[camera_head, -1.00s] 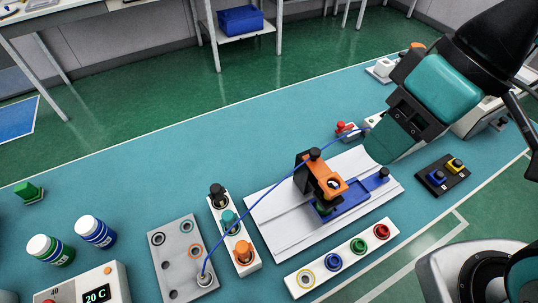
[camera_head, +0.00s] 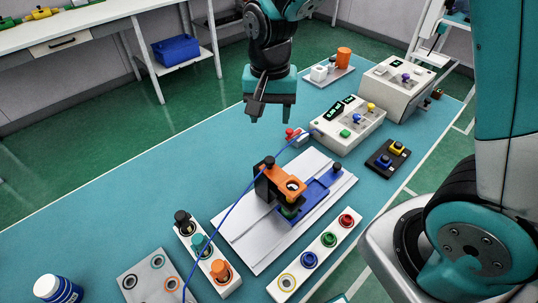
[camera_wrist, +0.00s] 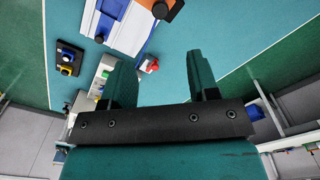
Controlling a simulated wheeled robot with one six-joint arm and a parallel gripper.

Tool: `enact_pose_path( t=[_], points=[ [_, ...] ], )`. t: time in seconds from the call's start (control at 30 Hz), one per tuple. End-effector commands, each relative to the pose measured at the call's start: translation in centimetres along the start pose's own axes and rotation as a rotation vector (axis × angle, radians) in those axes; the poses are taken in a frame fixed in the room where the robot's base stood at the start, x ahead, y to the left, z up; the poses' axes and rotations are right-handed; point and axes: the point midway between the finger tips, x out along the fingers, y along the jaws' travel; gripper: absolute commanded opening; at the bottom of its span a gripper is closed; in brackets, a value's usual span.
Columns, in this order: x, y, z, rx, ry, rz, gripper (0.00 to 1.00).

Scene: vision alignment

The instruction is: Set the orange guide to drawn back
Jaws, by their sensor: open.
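The orange guide (camera_head: 283,184) is a block with a round opening, on a black upright with a black knob (camera_head: 269,161). It sits over a blue slide (camera_head: 316,190) on a white grooved base plate (camera_head: 246,228). A green piece shows under the guide. In the wrist view the guide (camera_wrist: 174,10) shows only partly, at the top edge.
A blue cable (camera_head: 231,210) arches past the guide's left side. A red knob (camera_head: 292,133) and a control box (camera_head: 349,126) stand behind the plate. A strip with coloured rings (camera_head: 315,256) lies in front.

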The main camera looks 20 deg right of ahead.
Motion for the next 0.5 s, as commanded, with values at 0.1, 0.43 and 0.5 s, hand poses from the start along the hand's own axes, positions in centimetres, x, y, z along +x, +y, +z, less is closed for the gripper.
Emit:
enact_pose_path(
  t=[0.1,0.43,0.5],
  points=[
    [2.9,0.1,0.1,-0.002,-0.006,0.005,0.55],
    [10.1,0.1,0.2,-0.003,-0.005,0.003,0.55],
    [11.2,0.1,0.1,-0.003,-0.004,0.002,0.55]
  ],
)
